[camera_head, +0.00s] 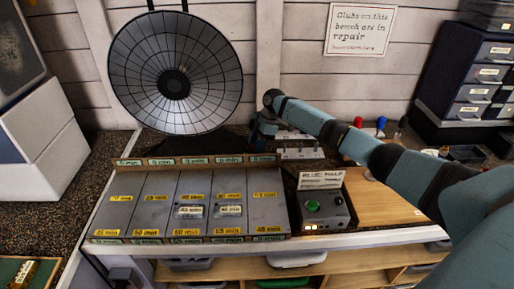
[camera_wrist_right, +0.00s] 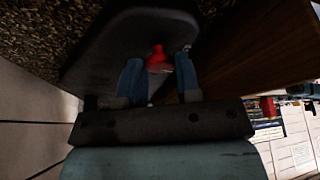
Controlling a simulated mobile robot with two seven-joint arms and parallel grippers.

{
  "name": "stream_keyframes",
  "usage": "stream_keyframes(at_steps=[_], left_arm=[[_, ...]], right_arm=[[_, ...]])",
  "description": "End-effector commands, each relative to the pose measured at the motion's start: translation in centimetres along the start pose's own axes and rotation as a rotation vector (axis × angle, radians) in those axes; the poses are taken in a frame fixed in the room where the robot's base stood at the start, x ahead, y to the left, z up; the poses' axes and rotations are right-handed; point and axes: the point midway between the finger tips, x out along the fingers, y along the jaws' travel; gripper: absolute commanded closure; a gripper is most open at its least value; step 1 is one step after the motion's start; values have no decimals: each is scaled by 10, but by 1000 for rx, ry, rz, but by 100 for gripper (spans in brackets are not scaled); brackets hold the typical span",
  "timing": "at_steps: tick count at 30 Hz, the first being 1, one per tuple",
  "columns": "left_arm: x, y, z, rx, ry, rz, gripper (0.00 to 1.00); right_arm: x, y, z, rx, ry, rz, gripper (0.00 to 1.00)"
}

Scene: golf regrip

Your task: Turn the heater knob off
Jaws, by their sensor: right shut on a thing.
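The heater (camera_head: 172,72), a round dish with a dark ribbed face and a black centre, stands at the back left of the bench in the head view. In the right wrist view a red knob (camera_wrist_right: 157,52) sits on a dark rounded base (camera_wrist_right: 108,48). My right gripper (camera_wrist_right: 158,68) has its two blue fingers on either side of this knob and is shut on it. In the head view my right gripper (camera_head: 262,130) is beside the heater's dark base (camera_head: 205,145); the knob is hidden there. My left gripper is not in view.
A grey panel (camera_head: 141,190) with yellow minute labels fills the front bench. A control box (camera_head: 335,217) with a green button stands to its right. A small rack (camera_head: 298,152) and coloured-handled tools are close to my right arm. Drawers (camera_head: 480,90) stand at right.

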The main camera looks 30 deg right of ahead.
Motion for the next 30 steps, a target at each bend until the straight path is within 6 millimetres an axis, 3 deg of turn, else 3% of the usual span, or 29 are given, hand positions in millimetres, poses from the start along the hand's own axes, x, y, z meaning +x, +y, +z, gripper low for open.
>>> stream_keyframes(at_steps=[15, 30], left_arm=[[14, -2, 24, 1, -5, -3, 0], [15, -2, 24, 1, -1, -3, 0]], right_arm=[[0, 3, -1, -313, 0, -127, 92], [0, 3, -1, -372, 0, -153, 92]])
